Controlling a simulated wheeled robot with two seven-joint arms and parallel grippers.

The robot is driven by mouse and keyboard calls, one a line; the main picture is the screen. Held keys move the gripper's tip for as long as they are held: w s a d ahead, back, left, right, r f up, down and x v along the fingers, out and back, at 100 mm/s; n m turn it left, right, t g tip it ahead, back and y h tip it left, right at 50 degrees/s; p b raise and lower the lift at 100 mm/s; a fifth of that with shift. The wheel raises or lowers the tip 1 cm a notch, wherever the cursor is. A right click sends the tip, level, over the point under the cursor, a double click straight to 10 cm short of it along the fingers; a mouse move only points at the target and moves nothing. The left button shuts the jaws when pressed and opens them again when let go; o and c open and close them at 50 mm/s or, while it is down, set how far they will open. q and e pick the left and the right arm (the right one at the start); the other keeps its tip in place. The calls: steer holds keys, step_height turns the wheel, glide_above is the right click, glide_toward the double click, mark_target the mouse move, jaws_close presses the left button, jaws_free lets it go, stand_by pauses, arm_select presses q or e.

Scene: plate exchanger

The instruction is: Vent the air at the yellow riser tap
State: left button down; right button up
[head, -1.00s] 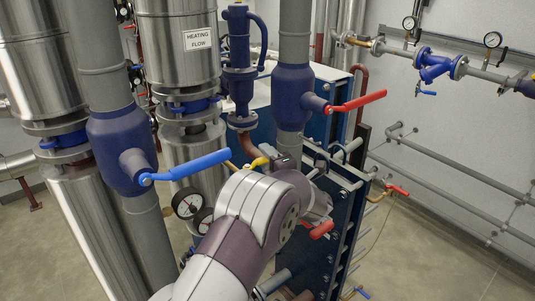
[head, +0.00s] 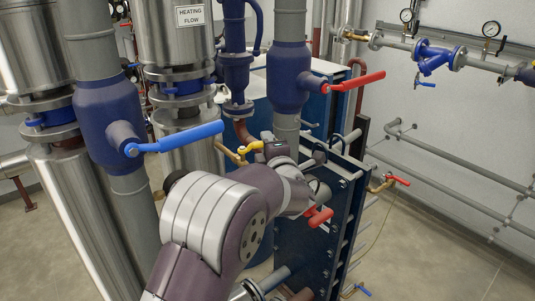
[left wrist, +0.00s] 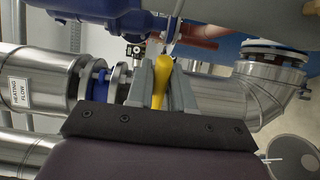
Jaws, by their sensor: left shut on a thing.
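The yellow riser tap (head: 250,148) has a yellow lever and sits on a brass pipe stub, left of my left gripper (head: 277,154) in the head view. My left arm reaches up from the bottom of that view. In the left wrist view the yellow lever (left wrist: 164,86) stands between the two grey fingers of my left gripper (left wrist: 166,75), which is shut on it. The tap's body and outlet are mostly hidden in the wrist view. My right gripper is not in view.
A blue-lever valve (head: 108,118) and a red-lever valve (head: 289,78) flank the arm on thick pipes. The plate exchanger (head: 318,240) with a small red lever (head: 319,217) is close on the right. The floor at right (head: 430,260) is mostly free.

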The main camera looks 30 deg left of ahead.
arm_select(q)
steer(key=c, duration=1.3)
jaws_free()
steer(key=shift+r, duration=0.15)
steer(key=shift+o, duration=1.1)
steer(key=shift+a, duration=0.1)
steer(key=shift+s+f, duration=0.2)
steer(key=b+v, duration=0.3)
steer(key=v, duration=0.9)
steer(key=shift+s+r, duration=0.1)
